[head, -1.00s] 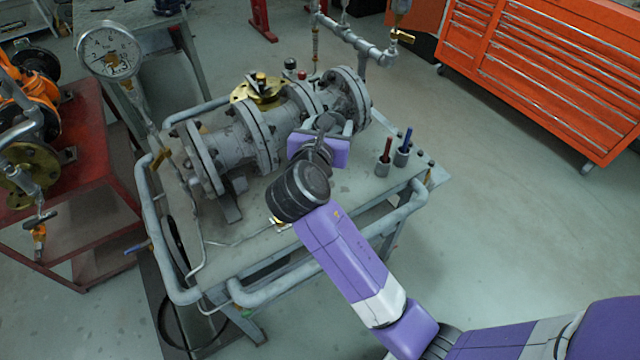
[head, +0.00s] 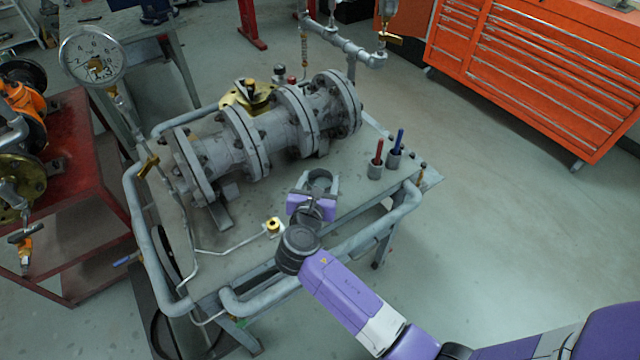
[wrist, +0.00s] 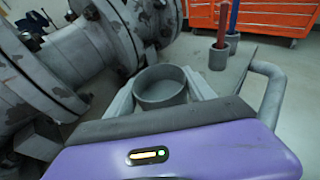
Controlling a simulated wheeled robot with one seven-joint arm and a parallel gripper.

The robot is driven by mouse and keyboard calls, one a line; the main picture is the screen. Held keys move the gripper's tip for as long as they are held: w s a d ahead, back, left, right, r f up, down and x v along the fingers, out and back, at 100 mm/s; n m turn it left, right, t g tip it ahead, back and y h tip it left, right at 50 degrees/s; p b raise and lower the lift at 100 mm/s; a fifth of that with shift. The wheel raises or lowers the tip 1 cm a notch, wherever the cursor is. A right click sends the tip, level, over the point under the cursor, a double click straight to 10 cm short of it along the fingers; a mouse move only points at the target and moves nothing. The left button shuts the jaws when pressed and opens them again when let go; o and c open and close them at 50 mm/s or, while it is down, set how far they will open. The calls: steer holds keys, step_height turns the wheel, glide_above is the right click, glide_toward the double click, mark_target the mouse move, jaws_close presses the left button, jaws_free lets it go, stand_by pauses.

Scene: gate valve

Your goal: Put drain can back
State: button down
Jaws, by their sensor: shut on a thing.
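The drain can (head: 320,180) is a small grey open-topped cylinder at the front part of the valve bench. My gripper (head: 318,186) is shut on it, with one finger on each side. In the wrist view the can (wrist: 162,88) sits upright between the fingertips, and its inside looks empty. I cannot tell whether its base touches the bench top or is slightly above it. The grey flanged valve body (head: 235,145) lies behind and left of the can. A brass fitting (head: 272,226) on a thin pipe is at the left of my gripper.
Two grey cups, one with a red rod (head: 378,152) and one with a blue rod (head: 399,141), stand at the bench's right. A grey pipe rail (head: 350,245) runs along the front edge. A pressure gauge (head: 92,56) rises at left. Bare bench top (head: 350,178) lies right of the can.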

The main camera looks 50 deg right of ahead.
steer(key=shift+f, duration=0.45)
steer(key=shift+f, duration=0.15)
steer(key=shift+c, duration=1.8)
jaws_free()
